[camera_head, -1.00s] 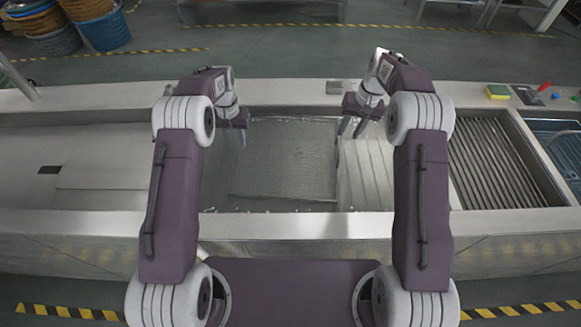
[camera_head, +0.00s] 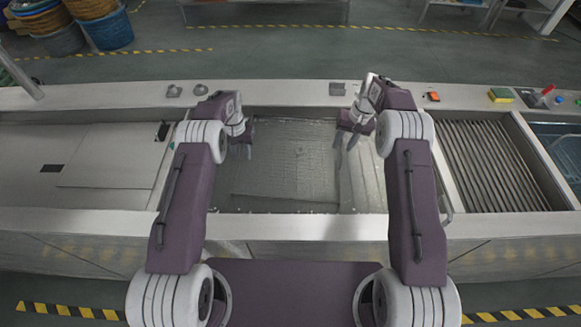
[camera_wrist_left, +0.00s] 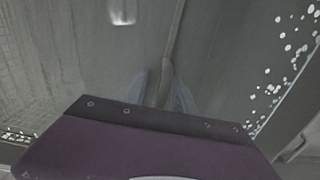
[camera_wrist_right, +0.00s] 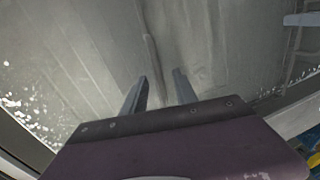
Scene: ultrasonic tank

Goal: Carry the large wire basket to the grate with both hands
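The large wire basket (camera_head: 285,165) sits in the liquid of the sunken tank, between my two grippers. Contact is unclear. The slatted grate (camera_head: 488,165) lies right of the tank.
A metal counter rim (camera_head: 300,226) runs along the tank's front. A closed steel cover (camera_head: 110,155) lies to the left. A blue-lined basin (camera_head: 560,150) is beyond the grate.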

